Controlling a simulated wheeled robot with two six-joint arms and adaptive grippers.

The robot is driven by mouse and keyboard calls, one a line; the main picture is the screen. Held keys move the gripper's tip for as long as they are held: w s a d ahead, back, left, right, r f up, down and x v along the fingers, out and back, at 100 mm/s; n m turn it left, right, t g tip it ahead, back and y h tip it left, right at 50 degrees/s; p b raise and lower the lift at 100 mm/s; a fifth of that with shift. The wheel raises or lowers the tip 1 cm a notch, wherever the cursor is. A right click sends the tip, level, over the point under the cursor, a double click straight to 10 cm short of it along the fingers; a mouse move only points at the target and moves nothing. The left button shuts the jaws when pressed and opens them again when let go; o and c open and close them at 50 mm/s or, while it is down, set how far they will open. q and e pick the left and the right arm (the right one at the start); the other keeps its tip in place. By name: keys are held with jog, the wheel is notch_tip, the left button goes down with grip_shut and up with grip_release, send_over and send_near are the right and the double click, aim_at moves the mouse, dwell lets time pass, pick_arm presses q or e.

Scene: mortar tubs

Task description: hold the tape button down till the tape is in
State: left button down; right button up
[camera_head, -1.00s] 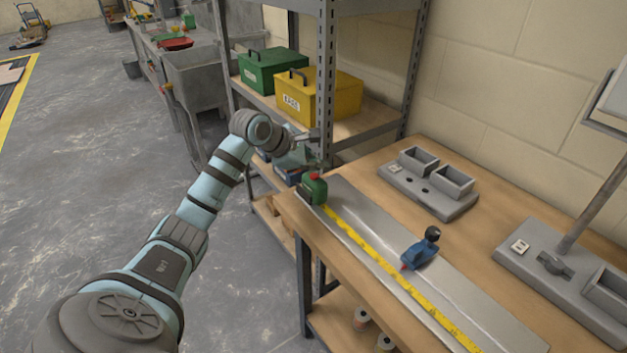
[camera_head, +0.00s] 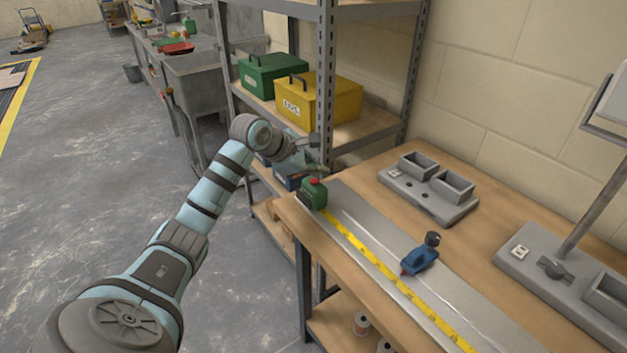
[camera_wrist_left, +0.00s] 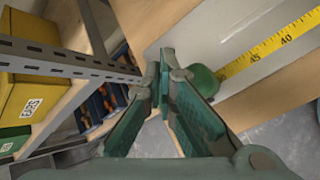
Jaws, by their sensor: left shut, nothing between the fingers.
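My left gripper (camera_wrist_left: 163,62) is shut and empty. In the head view the left gripper (camera_head: 316,165) is just above and behind the button, seemingly apart from it. My right gripper is out of view.
A blue block with a black knob (camera_head: 420,257) stands on the strip beside the tape. A shelf post (camera_head: 325,100) rises close to my left gripper. Yellow (camera_head: 330,101) and green (camera_head: 268,76) boxes sit on the shelf. Grey fixtures (camera_head: 428,188) stand farther back.

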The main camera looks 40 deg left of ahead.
aim_at(316, 182)
pick_arm(q)
jog(key=shift+f+b, duration=0.3)
jog(key=shift+f, duration=0.15)
jog(key=shift+f, duration=0.4)
dwell(0.7)
jog(key=shift+r, duration=0.1)
dwell(0.9)
jog(key=shift+r+p, duration=0.5)
jog(key=shift+r, duration=0.25)
jog(key=shift+r, duration=0.1)
notch_tip(316, 182, up, 5)
jog(key=p, duration=0.4)
